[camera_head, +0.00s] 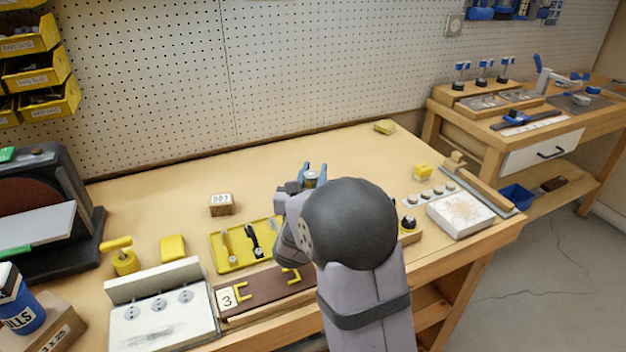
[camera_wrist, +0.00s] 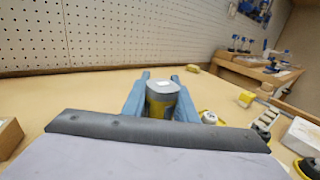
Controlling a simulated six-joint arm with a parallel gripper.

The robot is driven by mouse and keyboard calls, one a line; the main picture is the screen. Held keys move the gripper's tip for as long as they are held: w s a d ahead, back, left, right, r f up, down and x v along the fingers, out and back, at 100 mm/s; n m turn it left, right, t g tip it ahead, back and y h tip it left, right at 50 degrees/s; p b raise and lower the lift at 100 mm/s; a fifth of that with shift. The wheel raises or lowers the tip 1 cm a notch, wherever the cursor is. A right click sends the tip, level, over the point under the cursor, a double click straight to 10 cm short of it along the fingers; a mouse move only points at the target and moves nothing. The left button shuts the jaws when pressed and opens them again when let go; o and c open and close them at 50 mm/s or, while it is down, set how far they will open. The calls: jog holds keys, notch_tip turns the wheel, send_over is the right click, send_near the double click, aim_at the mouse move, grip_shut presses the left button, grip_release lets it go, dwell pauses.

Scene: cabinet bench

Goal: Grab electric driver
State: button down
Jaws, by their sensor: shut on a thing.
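My gripper (camera_head: 314,174) stands over the middle of the bench, its blue fingers shut on a grey and yellow body with a light top. I take this body to be the electric driver (camera_head: 312,181). In the wrist view the electric driver (camera_wrist: 161,98) stands upright between the two fingers of my gripper (camera_wrist: 160,92). Its lower part is hidden by my gripper and wrist. I cannot tell whether it touches the bench top.
A yellow tray (camera_head: 222,264) with small tools lies left of my arm. A brown drawer front (camera_head: 262,293) lies nearer. A white block (camera_head: 460,213) is at the right. The bench's back middle is clear.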

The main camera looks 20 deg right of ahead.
notch_tip(320, 180, up, 10)
jog(key=shift+p, duration=0.4)
